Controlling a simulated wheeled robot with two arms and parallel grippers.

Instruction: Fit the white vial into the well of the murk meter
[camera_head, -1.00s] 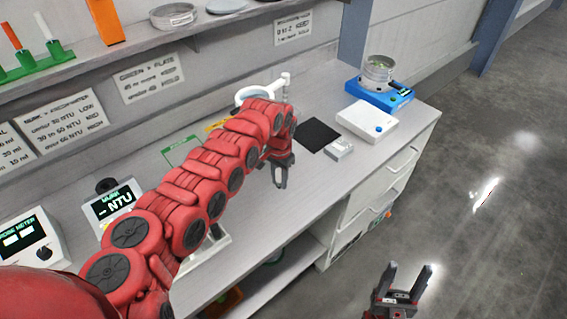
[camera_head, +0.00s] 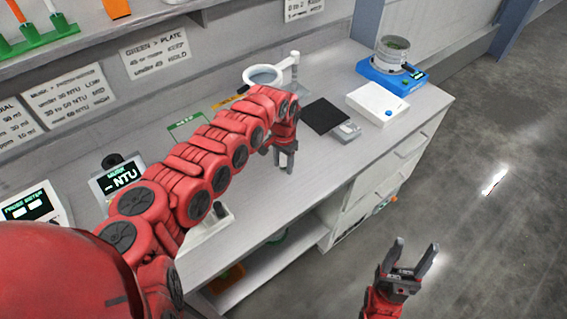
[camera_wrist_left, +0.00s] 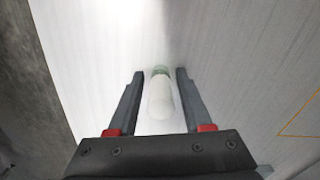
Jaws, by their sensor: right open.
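The white vial (camera_wrist_left: 160,100), with a green end, shows between the fingers of my left gripper (camera_wrist_left: 160,72) in the left wrist view. A gap shows on each side of it, so the gripper looks open around or above it. In the head view my left gripper (camera_head: 286,168) points down over the bench, and the vial cannot be made out there. The murk meter (camera_head: 118,182) stands at the left, its screen reading "NTU". My arm hides part of the area beside it, and I cannot make out its well. My right gripper (camera_head: 412,262) is open and empty over the floor.
Another meter (camera_head: 30,208) stands at the far left. A magnifier (camera_head: 264,76), black pad (camera_head: 325,116), white box (camera_head: 376,103) and blue device (camera_head: 392,70) stand toward the right of the bench (camera_head: 318,170). A shelf with a green rack (camera_head: 40,38) runs above.

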